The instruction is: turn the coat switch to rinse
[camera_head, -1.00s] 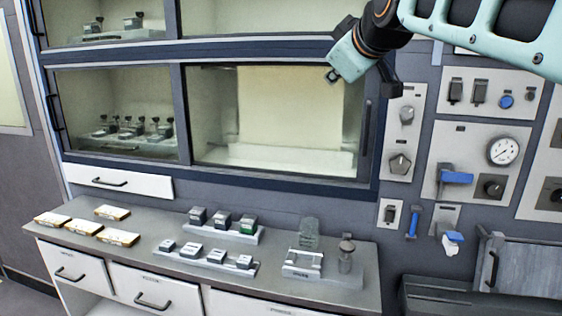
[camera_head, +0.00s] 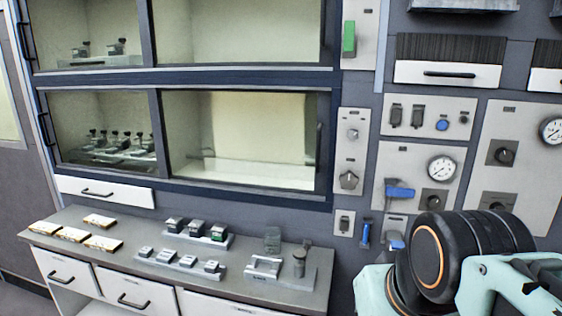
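Several controls are on the wall panels at the right, and their labels are too small to read, so I cannot tell which one is the coat switch. The panel with a round gauge (camera_head: 441,168) has a blue-handled lever (camera_head: 399,192) and a black knob (camera_head: 434,199). Another black knob (camera_head: 503,152) is farther right. My arm's links fill the lower right and hide part of the wall. My gripper is not in view.
A grey counter (camera_head: 150,222) below the cabinet (camera_head: 325,150) holds sample blocks (camera_head: 195,229), trays and flat yellowish pieces (camera_head: 99,220). A panel with toggles and a blue button (camera_head: 442,124) sits above the gauge. A green switch (camera_head: 349,38) is higher up.

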